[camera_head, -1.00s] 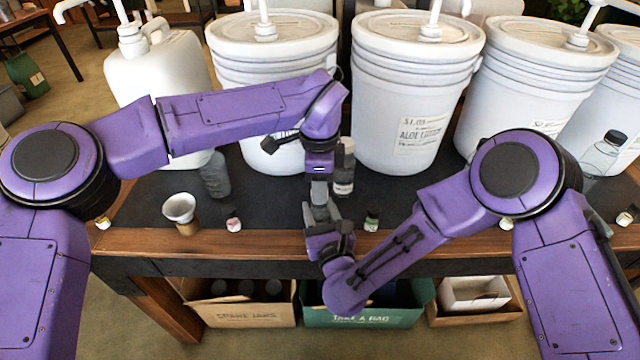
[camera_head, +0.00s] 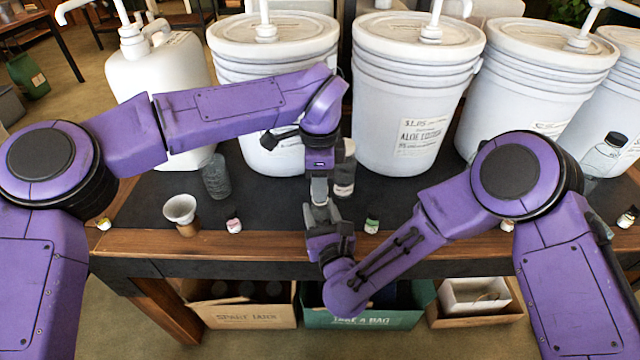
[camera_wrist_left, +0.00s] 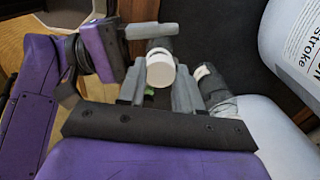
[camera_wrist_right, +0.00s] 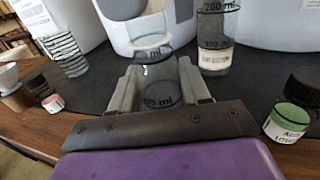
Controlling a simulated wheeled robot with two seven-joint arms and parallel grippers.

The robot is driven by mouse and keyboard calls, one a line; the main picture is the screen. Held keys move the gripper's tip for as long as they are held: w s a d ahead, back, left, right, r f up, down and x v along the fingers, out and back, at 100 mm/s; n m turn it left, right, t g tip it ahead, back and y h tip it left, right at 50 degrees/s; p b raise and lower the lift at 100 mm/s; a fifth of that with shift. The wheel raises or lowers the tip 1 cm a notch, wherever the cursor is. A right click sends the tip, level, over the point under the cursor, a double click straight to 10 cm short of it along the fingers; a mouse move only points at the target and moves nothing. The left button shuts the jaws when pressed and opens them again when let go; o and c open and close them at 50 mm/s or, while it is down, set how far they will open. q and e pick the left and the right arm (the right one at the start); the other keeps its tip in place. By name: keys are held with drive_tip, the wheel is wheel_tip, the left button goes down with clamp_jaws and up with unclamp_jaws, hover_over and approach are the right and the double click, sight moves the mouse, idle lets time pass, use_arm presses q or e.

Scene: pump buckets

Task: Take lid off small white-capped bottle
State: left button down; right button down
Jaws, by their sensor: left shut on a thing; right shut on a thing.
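My left gripper (camera_head: 320,195) reaches down from above to the middle of the table's front. In the left wrist view, a round white cap (camera_wrist_left: 160,72) sits between the fingers of my left gripper (camera_wrist_left: 158,92), which are shut on it. My right gripper (camera_head: 328,222) comes in from the front, just below the left one. In the right wrist view, a small clear bottle (camera_wrist_right: 157,82) with ml marks stands between the fingers of my right gripper (camera_wrist_right: 158,85), which are shut on it. Whether the cap and bottle still touch is not clear.
Large white pump buckets (camera_head: 405,105) line the back of the table (camera_head: 270,238). A clear 200 ml vessel (camera_wrist_right: 217,45), a striped glass (camera_head: 214,178), a funnel (camera_head: 180,210) and small jars, one green-labelled (camera_head: 371,225), stand nearby. Boxes (camera_head: 245,308) are below.

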use_arm(q)
drive_tip(key=shift+r, duration=0.5)
drive_tip(key=shift+r, duration=2.05)
use_arm(e)
drive_tip(key=shift+c, duration=2.3)
unclamp_jaws()
drive_tip(key=shift+s, duration=0.1)
